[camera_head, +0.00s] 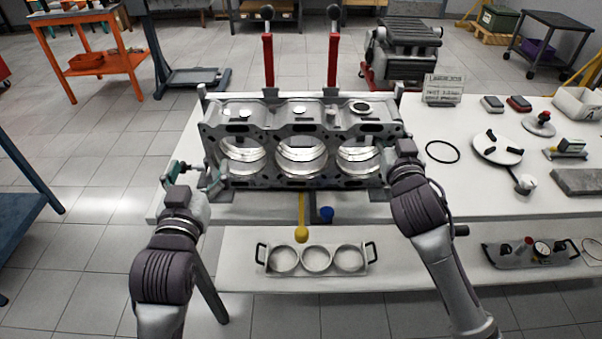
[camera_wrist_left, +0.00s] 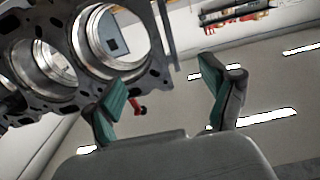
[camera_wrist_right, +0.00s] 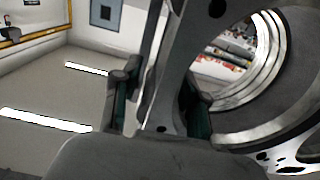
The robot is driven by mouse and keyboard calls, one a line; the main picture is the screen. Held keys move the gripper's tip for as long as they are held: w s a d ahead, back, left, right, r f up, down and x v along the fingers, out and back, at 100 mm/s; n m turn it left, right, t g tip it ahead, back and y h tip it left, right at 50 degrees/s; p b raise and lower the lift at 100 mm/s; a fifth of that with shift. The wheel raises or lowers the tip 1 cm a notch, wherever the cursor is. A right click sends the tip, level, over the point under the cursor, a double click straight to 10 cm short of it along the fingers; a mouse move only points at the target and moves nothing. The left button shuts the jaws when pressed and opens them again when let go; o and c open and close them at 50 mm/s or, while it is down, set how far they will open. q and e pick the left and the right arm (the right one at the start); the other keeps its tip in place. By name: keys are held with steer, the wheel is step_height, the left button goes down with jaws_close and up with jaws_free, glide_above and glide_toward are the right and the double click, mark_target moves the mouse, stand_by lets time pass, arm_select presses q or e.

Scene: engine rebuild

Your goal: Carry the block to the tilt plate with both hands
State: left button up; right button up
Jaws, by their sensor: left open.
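The grey engine block (camera_head: 302,155) stands on the white workbench, its face with three bright bores turned toward me. It also shows in the left wrist view (camera_wrist_left: 72,60) and in the right wrist view (camera_wrist_right: 188,60). My left gripper (camera_head: 190,178) is at the block's left end, its teal-padded fingers (camera_wrist_left: 168,98) wide apart beside the block's edge, with nothing held. My right gripper (camera_wrist_right: 158,100) is at the right end, its fingers either side of the block's end edge; contact is unclear. My arm hides it in the head view. I cannot pick out the tilt plate with certainty.
Two red levers (camera_head: 268,62) (camera_head: 334,62) rise behind the block. A tray with three rings (camera_head: 317,274) lies on the lower shelf in front. A black ring (camera_head: 442,152), a round white plate (camera_head: 497,149) and small tools occupy the bench's right side.

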steer(key=shift+r, duration=0.15)
arm_select(q)
steer(key=shift+s, duration=0.35)
arm_select(e)
steer(key=o, duration=0.8)
steer(key=shift+o, duration=0.2)
steer(key=s, duration=1.2)
steer(key=shift+f, duration=0.25)
